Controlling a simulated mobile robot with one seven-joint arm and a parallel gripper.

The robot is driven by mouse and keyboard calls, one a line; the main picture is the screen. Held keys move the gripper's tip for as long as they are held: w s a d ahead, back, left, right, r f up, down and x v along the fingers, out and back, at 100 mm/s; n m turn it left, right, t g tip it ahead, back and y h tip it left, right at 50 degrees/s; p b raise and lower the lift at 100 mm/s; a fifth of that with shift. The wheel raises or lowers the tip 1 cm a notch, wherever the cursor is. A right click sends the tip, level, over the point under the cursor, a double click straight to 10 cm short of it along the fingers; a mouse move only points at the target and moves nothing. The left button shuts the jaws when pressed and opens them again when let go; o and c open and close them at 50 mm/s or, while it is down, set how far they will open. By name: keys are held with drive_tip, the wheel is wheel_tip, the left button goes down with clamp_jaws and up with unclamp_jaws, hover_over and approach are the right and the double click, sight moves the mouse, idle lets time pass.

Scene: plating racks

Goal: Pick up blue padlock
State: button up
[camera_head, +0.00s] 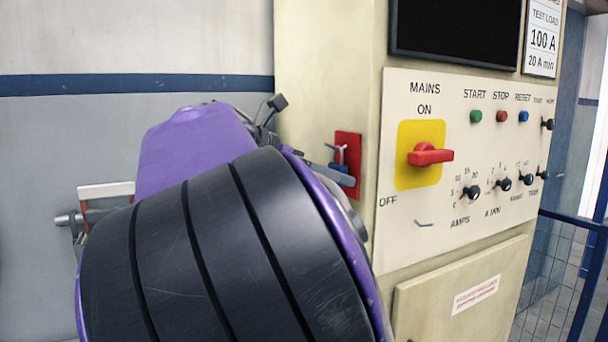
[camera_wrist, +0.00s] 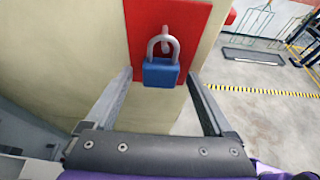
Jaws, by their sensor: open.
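The blue padlock (camera_wrist: 161,72) hangs upright by its grey shackle from a hook on a red plate (camera_wrist: 192,22) in the wrist view. My gripper (camera_wrist: 160,82) is open, with one finger to the left of the padlock and one to the right. The padlock shows between the fingertips, and I see no finger pressed on it. In the head view the padlock (camera_head: 341,177) is partly hidden by my gripper (camera_head: 334,172), and the red plate (camera_head: 348,144) is on the side of the cream cabinet. My purple and black arm covers much of that view.
The cabinet's front panel (camera_head: 470,240) has a red rotary switch (camera_head: 430,156) on a yellow plate, several buttons and knobs, and a small hook (camera_head: 424,223). A blue mesh fence (camera_head: 550,270) stands at the right. Floor with yellow-black tape (camera_wrist: 265,91) lies beyond the cabinet.

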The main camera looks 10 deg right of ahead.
clamp_jaws()
idle(0.4)
drive_tip(key=s+a+p, duration=0.1)
drive_tip(key=s+a, duration=0.1)
drive_tip(key=a, duration=0.6)
drive_tip(key=s+a+r+p, duration=0.1)
drive_tip(key=s+a, duration=0.2)
drive_tip(key=a, duration=0.6)
drive_tip(key=shift+s+r, duration=0.25)
drive_tip(key=shift+s+a+f, duration=0.15)
drive_tip(key=shift+a, duration=0.45)
